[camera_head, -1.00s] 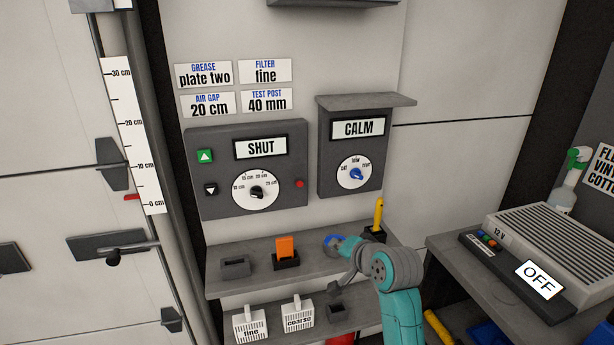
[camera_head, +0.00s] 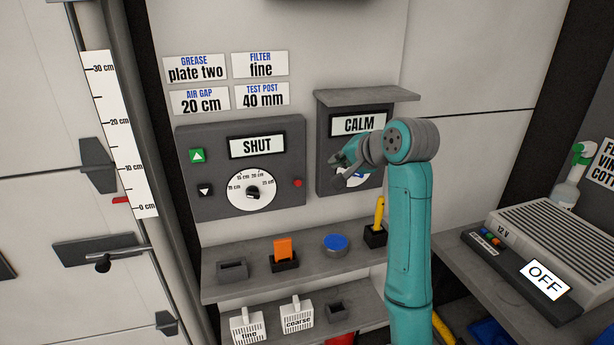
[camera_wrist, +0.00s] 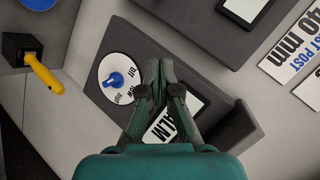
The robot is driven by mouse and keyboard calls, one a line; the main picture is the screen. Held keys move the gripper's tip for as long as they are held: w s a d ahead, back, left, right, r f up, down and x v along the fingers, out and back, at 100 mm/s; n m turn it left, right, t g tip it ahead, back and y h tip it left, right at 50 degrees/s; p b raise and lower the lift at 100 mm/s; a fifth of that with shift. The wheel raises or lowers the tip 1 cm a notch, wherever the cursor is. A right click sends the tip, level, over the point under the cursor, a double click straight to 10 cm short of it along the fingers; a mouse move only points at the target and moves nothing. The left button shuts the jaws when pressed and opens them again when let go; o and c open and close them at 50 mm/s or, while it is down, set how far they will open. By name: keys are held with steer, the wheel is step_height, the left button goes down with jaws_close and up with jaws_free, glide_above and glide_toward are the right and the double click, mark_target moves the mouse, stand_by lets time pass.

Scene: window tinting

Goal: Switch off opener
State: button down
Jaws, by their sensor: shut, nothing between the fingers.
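My gripper (camera_head: 342,164) is shut and empty in front of the grey box marked CALM (camera_head: 325,112), covering part of its dial. In the wrist view the closed fingertips (camera_wrist: 160,66) are beside the box's white dial (camera_wrist: 106,64) with its blue knob (camera_wrist: 117,80); I cannot tell whether they touch the box. To the left, a dark control panel (camera_head: 215,205) has a display reading SHUT (camera_head: 257,146), green and black arrow buttons, a round dial (camera_head: 252,191) and a red button (camera_head: 298,183). Which unit is the opener is not labelled.
Below, a shelf (camera_head: 215,292) holds an orange block (camera_head: 283,248), a blue round pad (camera_head: 336,243) and a yellow-handled tool (camera_head: 379,211). At right, a 12 V unit (camera_head: 545,240) shows OFF. A hood (camera_head: 368,96) juts out over the CALM box.

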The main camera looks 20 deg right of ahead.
mark_target(297, 183)
steer(key=shift+w+f, duration=0.1)
steer(key=x, duration=0.3)
steer(key=a+x, duration=0.1)
steer(key=x, duration=0.3)
steer(key=s+a+x, duration=0.1)
steer(key=x, duration=0.2)
steer(key=shift+w+f, duration=0.15)
steer(key=shift+f, duration=0.4)
steer(key=shift+s+a+f, duration=0.2)
steer(key=shift+a+f, duration=0.2)
steer(key=shift+a, duration=0.25)
